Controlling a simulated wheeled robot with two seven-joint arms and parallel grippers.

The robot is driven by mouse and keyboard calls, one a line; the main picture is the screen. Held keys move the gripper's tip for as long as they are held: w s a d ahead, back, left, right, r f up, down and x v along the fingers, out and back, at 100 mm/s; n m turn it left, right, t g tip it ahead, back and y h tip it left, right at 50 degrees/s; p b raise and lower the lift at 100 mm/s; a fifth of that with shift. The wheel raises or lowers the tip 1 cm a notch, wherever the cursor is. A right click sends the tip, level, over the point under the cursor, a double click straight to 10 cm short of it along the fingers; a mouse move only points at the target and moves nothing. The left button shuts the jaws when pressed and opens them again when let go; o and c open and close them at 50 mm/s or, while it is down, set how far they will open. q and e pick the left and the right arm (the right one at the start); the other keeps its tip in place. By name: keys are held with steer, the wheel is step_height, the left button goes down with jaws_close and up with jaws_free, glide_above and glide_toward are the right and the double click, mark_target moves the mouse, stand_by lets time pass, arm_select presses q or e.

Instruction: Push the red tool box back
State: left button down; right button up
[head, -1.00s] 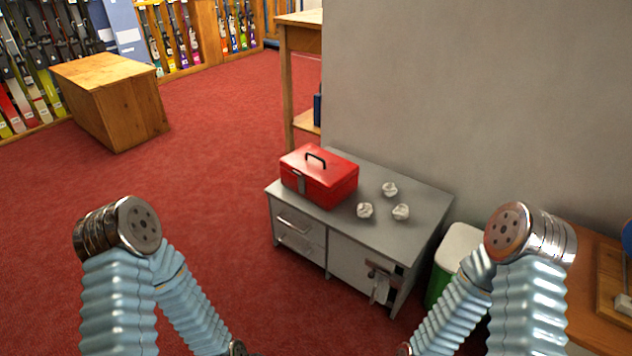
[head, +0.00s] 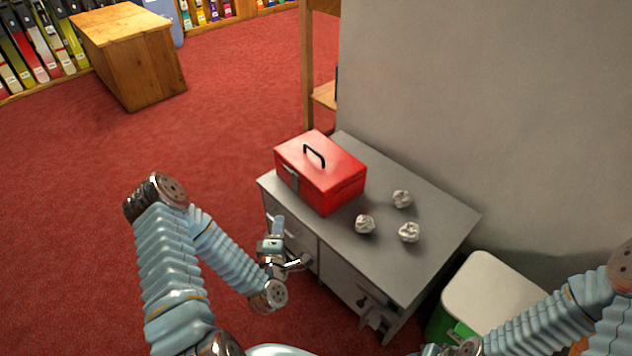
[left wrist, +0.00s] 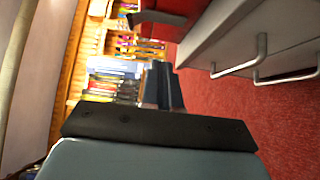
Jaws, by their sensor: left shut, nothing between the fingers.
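The red tool box (head: 320,173) with a black handle sits at the left end of the grey cabinet's top (head: 385,265), close to its front left edge. Part of it also shows at the top of the left wrist view (left wrist: 190,12). My left gripper (head: 278,224) is shut and empty. It is in front of the cabinet's drawers, below and in front of the tool box, and apart from it. The left fingers also show in the left wrist view (left wrist: 162,86). My right arm is at the lower right of the head view; its gripper's fingers cannot be made out.
Several crumpled paper balls (head: 409,232) lie on the cabinet top, right of the tool box. Drawer handles (left wrist: 240,62) stick out from the cabinet front. A green bin with a pale lid (head: 490,290) stands to the right. A wall rises behind. Red floor is clear at left.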

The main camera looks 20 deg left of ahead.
arm_select(q)
glide_toward(294, 181)
steer(key=w+a, duration=0.2)
steer(key=a, duration=0.2)
steer(key=shift+w+d+p, duration=0.55)
steer(key=shift+w+d, duration=0.25)
steer(key=shift+w, duration=0.25)
steer(key=shift+w+d, duration=0.25)
steer(key=shift+w, duration=0.3)
